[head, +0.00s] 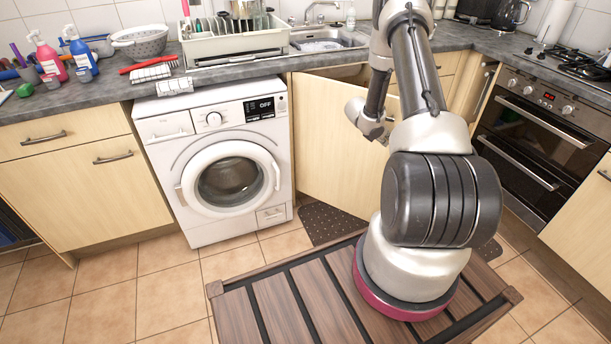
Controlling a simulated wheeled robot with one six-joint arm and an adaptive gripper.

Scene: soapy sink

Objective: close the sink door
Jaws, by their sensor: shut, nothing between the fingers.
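The sink door (325,145) is a light wood panel below the sink, to the right of the washing machine. It stands partly open, angled out from the cabinet front, and a dark gap shows above its top edge. Its right part is hidden behind my arm. The sink (322,45) is set in the grey worktop above it. My wrist is in front of the door's upper right part.
A white washing machine (225,150) stands directly left of the door. A dark dotted mat (328,222) lies on the floor below the door. A built-in oven (535,145) is at the right. Tiled floor (110,300) is clear at the front left.

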